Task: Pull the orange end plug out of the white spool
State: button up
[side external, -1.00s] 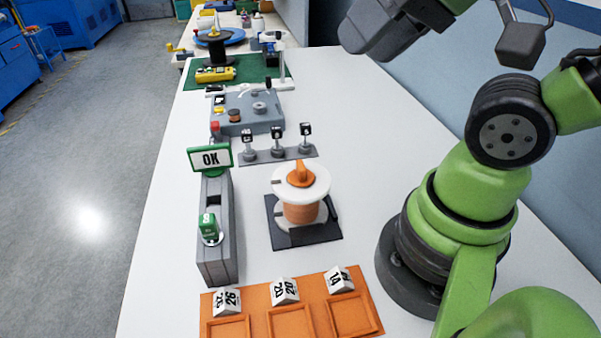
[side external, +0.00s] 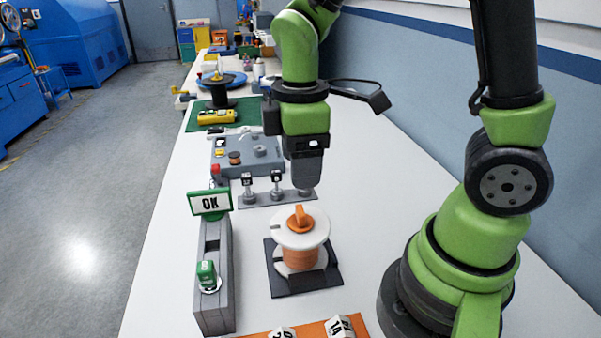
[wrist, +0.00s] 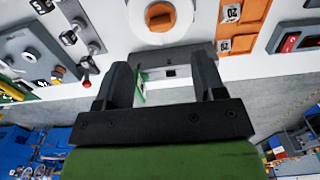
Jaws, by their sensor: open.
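The white spool (side external: 318,232), wound with orange-brown wire, stands upright on a dark square base (side external: 290,290) on the white table. The orange end plug (side external: 299,217) sits in the middle of its top flange, with a raised grip. In the wrist view the spool's white flange (wrist: 134,14) and the plug (wrist: 160,17) show at the top edge, partly cut off. My gripper (side external: 307,186) points down, above and a little behind the spool, apart from the plug. In the wrist view its two fingers (wrist: 162,72) are spread with nothing between them.
An orange tray with numbered tags (side external: 318,331) is in front. The table right of the spool is clear.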

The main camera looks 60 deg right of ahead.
aim_at(301, 210)
notch_tip(301, 210, down, 9)
jog(key=shift+f, duration=0.2)
jog(key=shift+c, duration=0.4)
jog(key=c, duration=0.9)
